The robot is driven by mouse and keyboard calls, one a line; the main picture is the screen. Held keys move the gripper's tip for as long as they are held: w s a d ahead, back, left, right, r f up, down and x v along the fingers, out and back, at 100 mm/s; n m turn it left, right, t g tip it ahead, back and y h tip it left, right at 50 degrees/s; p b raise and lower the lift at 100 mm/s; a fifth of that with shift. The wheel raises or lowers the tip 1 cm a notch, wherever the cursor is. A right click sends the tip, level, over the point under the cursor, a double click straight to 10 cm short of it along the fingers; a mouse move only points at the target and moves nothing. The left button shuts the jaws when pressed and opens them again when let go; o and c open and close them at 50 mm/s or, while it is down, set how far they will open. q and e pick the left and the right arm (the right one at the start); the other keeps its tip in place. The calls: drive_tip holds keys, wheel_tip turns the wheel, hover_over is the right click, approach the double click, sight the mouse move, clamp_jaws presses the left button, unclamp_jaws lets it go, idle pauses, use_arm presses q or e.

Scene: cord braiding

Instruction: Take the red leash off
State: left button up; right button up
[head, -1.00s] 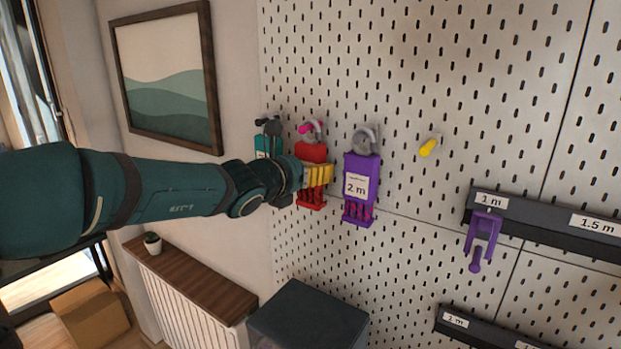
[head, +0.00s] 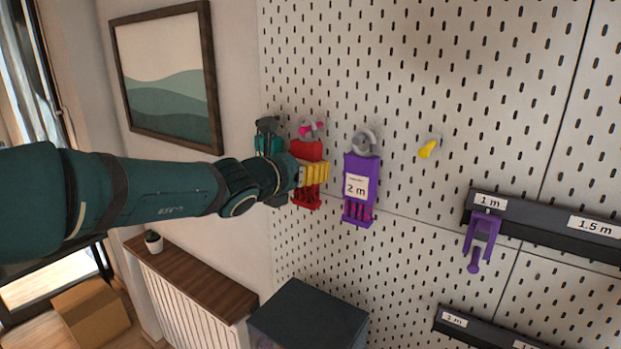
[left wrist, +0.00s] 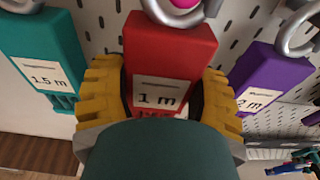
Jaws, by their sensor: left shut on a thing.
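The red leash (head: 307,150) is a red block with a 1 m label, hanging at a pink-tipped peg (head: 305,130) on the pegboard. My left gripper (head: 314,172) is shut on the red block, with its yellow fingers on either side of it. In the left wrist view the red leash (left wrist: 170,50) sits between the two fingers, upright. Its metal hook (left wrist: 160,12) is at the top edge, around or in front of the pink peg tip; I cannot tell which. My right gripper is not in view.
A teal leash (left wrist: 42,45) labelled 1.5 m hangs close on the left. A purple leash (head: 360,175) labelled 2 m hangs on the right. An empty yellow peg (head: 429,148) and a black labelled rail (head: 545,218) with a purple bracket (head: 482,240) are further right.

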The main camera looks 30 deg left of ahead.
use_arm(q)
drive_tip(key=shift+s+a+p, duration=0.2)
drive_tip(key=shift+s+p, duration=0.3)
drive_tip(key=shift+s, duration=2.15)
